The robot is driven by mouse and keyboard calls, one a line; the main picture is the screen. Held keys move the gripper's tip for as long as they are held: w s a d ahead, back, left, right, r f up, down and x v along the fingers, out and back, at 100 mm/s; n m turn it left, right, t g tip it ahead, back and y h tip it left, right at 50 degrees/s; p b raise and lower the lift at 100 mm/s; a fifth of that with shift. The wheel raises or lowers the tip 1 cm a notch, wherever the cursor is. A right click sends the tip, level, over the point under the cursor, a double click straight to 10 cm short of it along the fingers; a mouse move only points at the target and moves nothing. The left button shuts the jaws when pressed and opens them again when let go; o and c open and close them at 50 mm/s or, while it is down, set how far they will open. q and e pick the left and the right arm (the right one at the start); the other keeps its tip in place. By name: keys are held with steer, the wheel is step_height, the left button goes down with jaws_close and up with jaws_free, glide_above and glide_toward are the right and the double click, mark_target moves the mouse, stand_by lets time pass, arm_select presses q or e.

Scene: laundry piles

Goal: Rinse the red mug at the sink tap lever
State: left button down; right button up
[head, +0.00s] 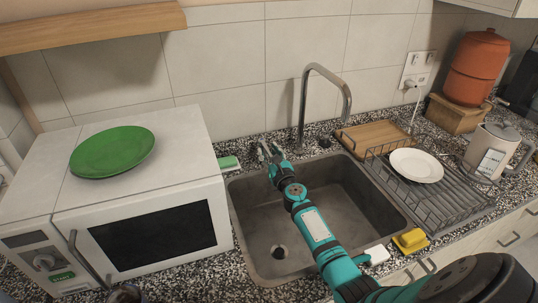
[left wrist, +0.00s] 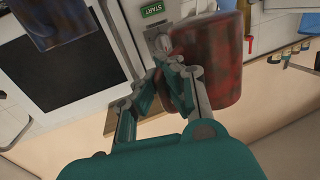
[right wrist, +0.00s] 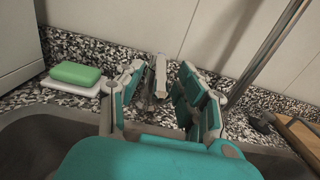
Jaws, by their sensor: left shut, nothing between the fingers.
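The sink (head: 262,225) has a tall curved tap (head: 325,75) behind it. My right gripper (head: 268,153) is over the sink's back edge, left of the tap. In the right wrist view its fingers (right wrist: 158,85) are apart, with an upright pale metal piece, perhaps the tap lever (right wrist: 159,72), between them. My left gripper (left wrist: 172,65) is shut and empty. A dark red checked, rounded object (left wrist: 212,62) is close beside its fingers; I cannot tell whether it is the red mug. No red mug is clearly visible in the head view.
The microwave (head: 165,232) with a green plate (head: 112,151) stands left of the sink. A green sponge (right wrist: 76,73) lies behind the sink. A dish rack (head: 450,200) with a white plate (head: 416,165) and a kettle (head: 490,150) are at right. A yellow sponge (head: 410,240) is near the front.

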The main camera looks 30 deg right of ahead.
steer(key=shift+s, duration=0.1)
steer(key=shift+c, duration=0.4)
jaws_close()
steer(key=shift+a+r+m+g+h, duration=0.15)
steer(key=shift+a+m+h, duration=0.15)
steer(key=shift+h, duration=0.15)
steer(key=shift+a+f+m+g+h, duration=0.15)
steer(key=shift+m+h, duration=0.15)
steer(key=shift+h, duration=0.15)
steer(key=shift+w+a+m+g+h, duration=0.3)
steer(key=shift+m+h, duration=0.3)
steer(key=shift+h, duration=0.3)
steer(key=shift+o, duration=0.4)
jaws_free()
